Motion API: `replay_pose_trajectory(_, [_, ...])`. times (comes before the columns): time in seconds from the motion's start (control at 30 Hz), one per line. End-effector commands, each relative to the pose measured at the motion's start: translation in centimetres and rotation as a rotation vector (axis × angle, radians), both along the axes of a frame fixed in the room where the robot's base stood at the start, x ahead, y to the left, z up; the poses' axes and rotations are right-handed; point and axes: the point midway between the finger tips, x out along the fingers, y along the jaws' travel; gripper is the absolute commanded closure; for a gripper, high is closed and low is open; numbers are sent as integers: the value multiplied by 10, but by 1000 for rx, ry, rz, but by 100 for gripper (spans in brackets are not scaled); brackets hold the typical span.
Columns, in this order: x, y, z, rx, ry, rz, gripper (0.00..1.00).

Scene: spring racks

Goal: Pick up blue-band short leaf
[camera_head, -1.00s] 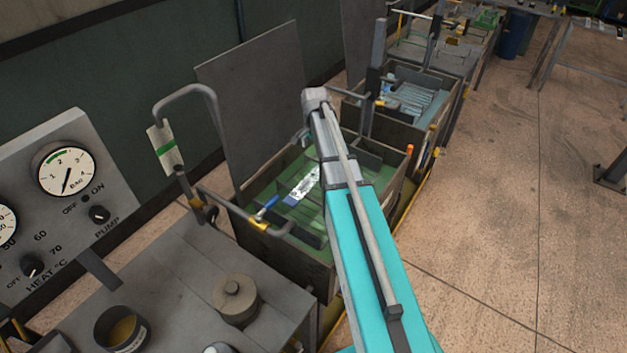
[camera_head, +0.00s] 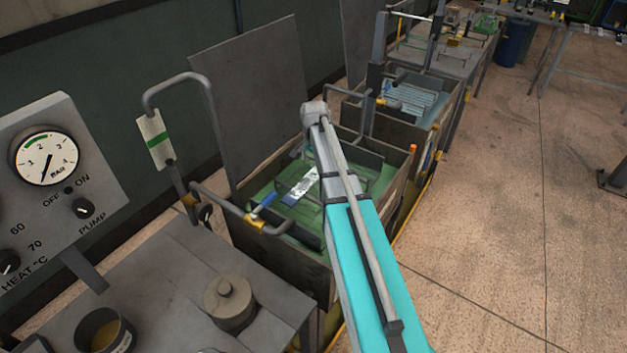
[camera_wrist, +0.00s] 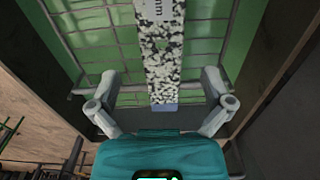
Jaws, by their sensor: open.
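A short flat leaf (camera_head: 302,184) with a speckled black-and-white face and a blue part at its near end lies in the green-lined tank (camera_head: 325,268). In the wrist view the leaf (camera_wrist: 163,62) runs down the middle, with printed "mm" near the top and a pale blue end at the bottom. My gripper (camera_wrist: 160,104) is open, with one finger on each side of the leaf's blue end in the picture. The fingers look apart from the leaf. I cannot tell their height above it.
Thin rack bars (camera_wrist: 83,90) cross the tank near my fingers, and the tank walls stand close on both sides. A second tank (camera_head: 412,98) stands behind.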

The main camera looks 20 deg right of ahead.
Motion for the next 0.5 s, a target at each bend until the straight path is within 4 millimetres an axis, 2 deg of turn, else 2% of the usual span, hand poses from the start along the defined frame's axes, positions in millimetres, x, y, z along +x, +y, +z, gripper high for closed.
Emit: replay_pose_trajectory(0.5, [0, 1, -4, 0, 0, 1, 0])
